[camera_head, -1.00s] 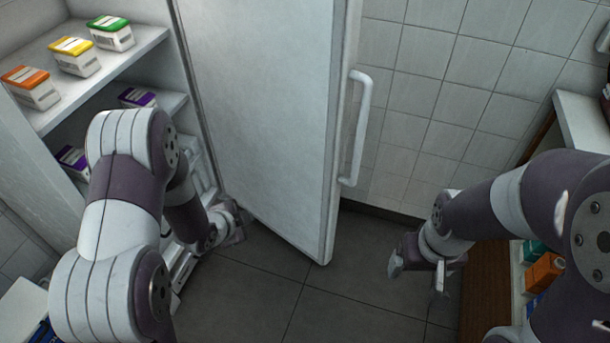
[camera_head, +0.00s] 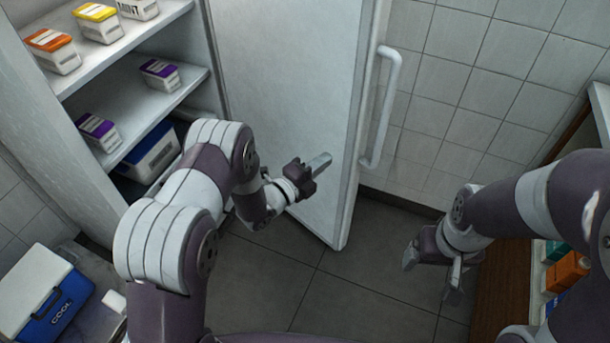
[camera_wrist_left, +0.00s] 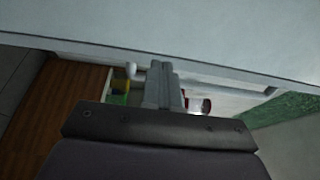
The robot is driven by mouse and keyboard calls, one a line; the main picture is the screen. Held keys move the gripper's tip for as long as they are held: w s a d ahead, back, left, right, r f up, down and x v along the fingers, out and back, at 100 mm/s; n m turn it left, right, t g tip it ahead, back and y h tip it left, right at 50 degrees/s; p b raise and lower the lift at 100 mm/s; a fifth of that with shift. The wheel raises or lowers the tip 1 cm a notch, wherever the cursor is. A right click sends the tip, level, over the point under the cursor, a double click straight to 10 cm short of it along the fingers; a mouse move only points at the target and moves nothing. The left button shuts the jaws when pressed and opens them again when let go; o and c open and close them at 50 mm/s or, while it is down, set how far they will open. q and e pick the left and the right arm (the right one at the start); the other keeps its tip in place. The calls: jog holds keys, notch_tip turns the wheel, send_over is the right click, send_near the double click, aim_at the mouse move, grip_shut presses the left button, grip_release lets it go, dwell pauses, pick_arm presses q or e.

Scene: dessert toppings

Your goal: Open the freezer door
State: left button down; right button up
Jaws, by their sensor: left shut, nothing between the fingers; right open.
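The white freezer door (camera_head: 290,80) stands open in the head view, swung out to the right of the freezer shelves (camera_head: 165,100). Its long handle (camera_head: 384,110) is on the right edge of the door, on the side facing the tiled wall. My left gripper (camera_head: 322,162) is shut and empty, in front of the door's inner face near its lower right part. I cannot tell whether it touches the door. In the left wrist view the shut fingers (camera_wrist_left: 161,84) show below a broad pale panel. My right gripper (camera_head: 432,278) is open and empty, right of the door and above the floor.
Several tubs with orange, yellow and purple lids, such as the orange one (camera_head: 52,50), stand on the shelves. A blue and white cool box (camera_head: 45,300) is at the lower left. A wooden-sided cabinet (camera_head: 505,275) is at the right. Tiled floor (camera_head: 265,280) is clear between.

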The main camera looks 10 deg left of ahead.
aim_at(345, 145)
pick_arm(q)
jog(key=shift+x, duration=1.75)
pick_arm(e)
jog(key=shift+f, duration=0.25)
